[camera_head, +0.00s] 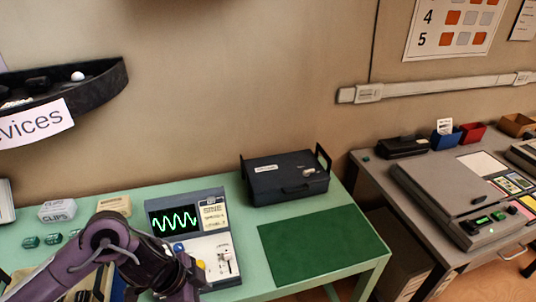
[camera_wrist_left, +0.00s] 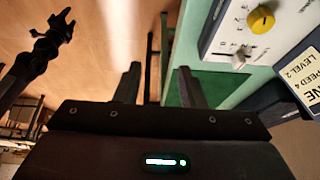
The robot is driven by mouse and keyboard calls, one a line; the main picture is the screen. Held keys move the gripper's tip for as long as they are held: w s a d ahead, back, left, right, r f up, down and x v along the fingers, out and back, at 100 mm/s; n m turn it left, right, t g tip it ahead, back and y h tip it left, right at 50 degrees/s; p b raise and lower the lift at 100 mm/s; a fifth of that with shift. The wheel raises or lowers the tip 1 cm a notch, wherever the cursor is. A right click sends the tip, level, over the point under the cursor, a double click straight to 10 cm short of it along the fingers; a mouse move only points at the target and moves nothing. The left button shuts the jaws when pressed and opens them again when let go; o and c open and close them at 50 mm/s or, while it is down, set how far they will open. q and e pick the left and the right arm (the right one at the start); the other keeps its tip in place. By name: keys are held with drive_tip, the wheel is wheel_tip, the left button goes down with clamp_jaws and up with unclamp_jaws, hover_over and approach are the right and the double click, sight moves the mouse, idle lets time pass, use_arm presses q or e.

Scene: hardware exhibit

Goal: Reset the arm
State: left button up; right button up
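My left arm (camera_head: 100,248), purple and black, comes in from the lower left of the head view. It bends over the front of the green table, and its wrist (camera_head: 178,282) is in front of the oscilloscope device. The fingers are not visible there. In the left wrist view my left gripper (camera_wrist_left: 160,78) has its two fingers apart with nothing between them. Floor and the green table's edge show beyond the fingers.
The oscilloscope device (camera_head: 188,222) has a control panel with a yellow knob (camera_wrist_left: 261,19). A black case (camera_head: 286,180) and dark green mat (camera_head: 315,245) are on the green table (camera_head: 376,249). A grey machine (camera_head: 440,195) stands right. A dark jointed shape (camera_wrist_left: 40,52) shows left.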

use_arm(q)
drive_tip(key=w+d+r+n+t+h, duration=0.1)
drive_tip(key=w+d+r+n+t, duration=0.25)
drive_tip(key=d+t, duration=0.4)
drive_tip(key=s+a+f+n+g+y, duration=0.4)
drive_tip(key=s+a+n+g+y, duration=0.15)
drive_tip(key=s+a+n, duration=0.65)
wheel_tip(320, 180, down, 31)
drive_tip(key=s+a+m+g, duration=0.1)
drive_tip(key=m+g, duration=0.1)
drive_tip(key=m, duration=0.1)
drive_tip(key=s+a+f, duration=0.1)
drive_tip(key=s+f, duration=0.7)
drive_tip(key=s, duration=0.1)
drive_tip(key=s+a+f, duration=0.2)
drive_tip(key=s+f, duration=0.7)
drive_tip(key=s, duration=0.1)
drive_tip(key=shift+s+a+f+g+b, duration=0.15)
drive_tip(key=shift+a+f+g+b, duration=0.15)
drive_tip(key=shift+g+b, duration=0.1)
